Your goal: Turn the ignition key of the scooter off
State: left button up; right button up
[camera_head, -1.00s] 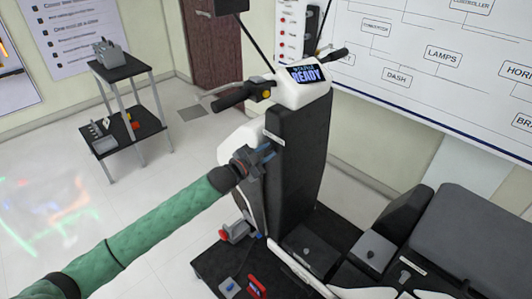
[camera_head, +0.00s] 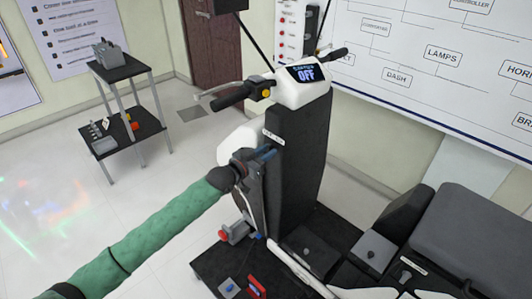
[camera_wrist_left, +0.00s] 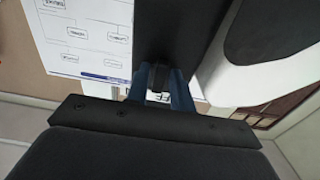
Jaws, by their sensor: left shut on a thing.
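The scooter (camera_head: 298,165) stands in the middle of the head view, with a black front column and white panels. Its dash display (camera_head: 307,73) reads "OFF". My left gripper (camera_head: 267,153) is at the upper left side of the column, below the handlebar. In the left wrist view its blue fingers (camera_wrist_left: 160,88) are shut on a small dark piece, the ignition key (camera_wrist_left: 158,77), right against the black column. The key is hidden by the gripper in the head view. My right gripper is not in view.
A handlebar grip (camera_head: 233,96) with a brake lever is just above my left gripper. The scooter seat (camera_head: 475,240) is at the right. A small shelf cart (camera_head: 125,100) stands at the back left.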

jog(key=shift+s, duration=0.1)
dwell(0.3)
pick_arm(q)
jog(key=o, duration=0.7)
jog(key=shift+o, duration=0.2)
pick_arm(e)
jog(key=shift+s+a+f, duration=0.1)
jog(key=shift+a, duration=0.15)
